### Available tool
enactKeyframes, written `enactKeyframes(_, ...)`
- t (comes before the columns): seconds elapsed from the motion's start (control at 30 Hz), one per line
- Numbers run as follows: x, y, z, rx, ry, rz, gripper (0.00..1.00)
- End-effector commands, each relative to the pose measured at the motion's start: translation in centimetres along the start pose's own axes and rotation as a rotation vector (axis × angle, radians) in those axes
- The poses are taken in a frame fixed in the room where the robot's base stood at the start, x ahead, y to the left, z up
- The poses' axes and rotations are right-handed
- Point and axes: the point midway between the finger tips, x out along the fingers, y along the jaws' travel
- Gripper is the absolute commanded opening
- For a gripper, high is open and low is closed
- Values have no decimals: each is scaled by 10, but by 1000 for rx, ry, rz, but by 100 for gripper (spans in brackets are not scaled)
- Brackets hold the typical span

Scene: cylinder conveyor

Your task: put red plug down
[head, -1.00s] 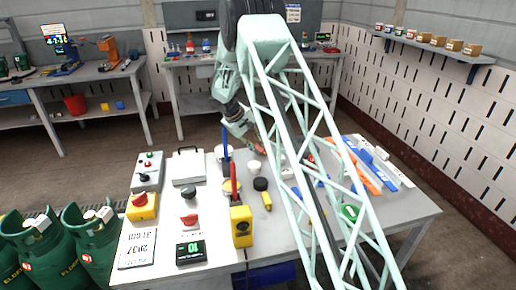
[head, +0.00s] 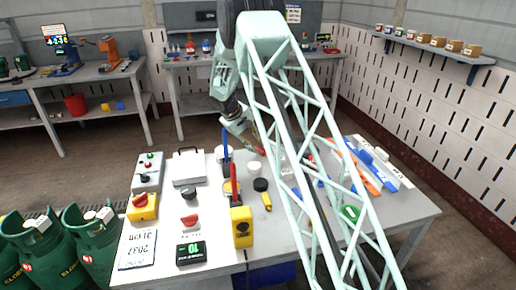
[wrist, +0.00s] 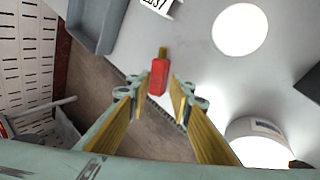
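The red plug (wrist: 158,83) has a red body and a narrow brass-coloured end. In the wrist view it lies between the two fingertips of my gripper (wrist: 160,80), which appear closed in on its sides. Past it, the wrist view shows the grey table surface (wrist: 192,75) and the table's edge. In the head view my gripper (head: 260,148) hangs over the back part of the table (head: 215,218), near a white cup (head: 262,169).
A black round cap (head: 260,184), a yellow box (head: 241,227) and a digital display (head: 190,251) stand on the table. Blue, orange and white parts lie at the right, partly hidden behind my arm. A white round disc (wrist: 240,27) shows in the wrist view.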

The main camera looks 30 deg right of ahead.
Motion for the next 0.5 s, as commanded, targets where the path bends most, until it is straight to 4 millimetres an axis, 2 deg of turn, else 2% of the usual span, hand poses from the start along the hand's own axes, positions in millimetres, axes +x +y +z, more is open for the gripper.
enactKeyframes(0.5, -76, 0, 0, 0, 0, 0, 20)
